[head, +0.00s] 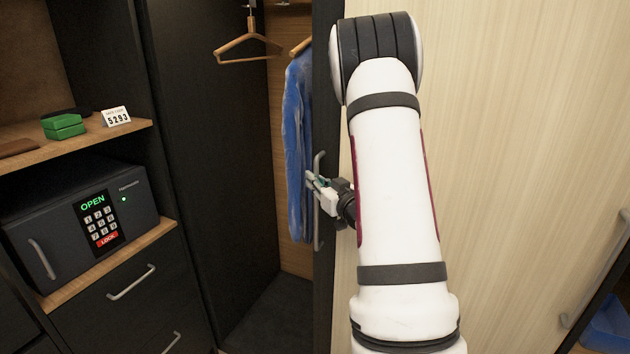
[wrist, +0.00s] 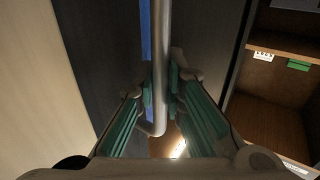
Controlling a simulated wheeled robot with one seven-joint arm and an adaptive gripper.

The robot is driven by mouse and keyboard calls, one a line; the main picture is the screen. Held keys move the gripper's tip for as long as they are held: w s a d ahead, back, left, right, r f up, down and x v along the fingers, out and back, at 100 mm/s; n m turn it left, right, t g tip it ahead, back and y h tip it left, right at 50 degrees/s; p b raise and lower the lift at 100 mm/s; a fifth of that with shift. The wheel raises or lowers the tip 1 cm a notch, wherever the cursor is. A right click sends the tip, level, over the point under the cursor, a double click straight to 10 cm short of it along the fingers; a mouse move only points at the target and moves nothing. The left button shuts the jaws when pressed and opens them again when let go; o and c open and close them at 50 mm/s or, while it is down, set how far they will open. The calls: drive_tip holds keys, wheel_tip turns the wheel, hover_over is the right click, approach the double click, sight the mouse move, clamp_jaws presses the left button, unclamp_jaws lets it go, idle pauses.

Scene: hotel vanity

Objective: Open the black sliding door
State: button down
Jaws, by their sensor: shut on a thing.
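The black sliding door (head: 325,100) shows as a narrow dark strip beside a light wood panel, with an open wardrobe gap to its left. In the wrist view the black door (wrist: 92,50) is left of the handle. Its upright metal handle (head: 318,235) also shows in the wrist view (wrist: 161,50). My gripper (head: 316,184) is shut on the handle; in the wrist view its fingers (wrist: 161,90) sit on both sides of the bar. My arm hides part of the door's right side.
A blue garment (head: 297,150) and a wooden hanger (head: 247,46) hang inside the wardrobe. A dark panel (head: 210,130) stands left of the gap. Further left are a safe (head: 75,200) reading OPEN, a shelf with a green box (head: 63,126), and a drawer handle (head: 132,283).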

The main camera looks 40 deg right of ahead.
drive_tip(key=c, duration=1.7)
unclamp_jaws()
drive_tip(key=shift+o, duration=0.2)
drive_tip(key=v, duration=1.2)
drive_tip(key=shift+w, duration=0.1)
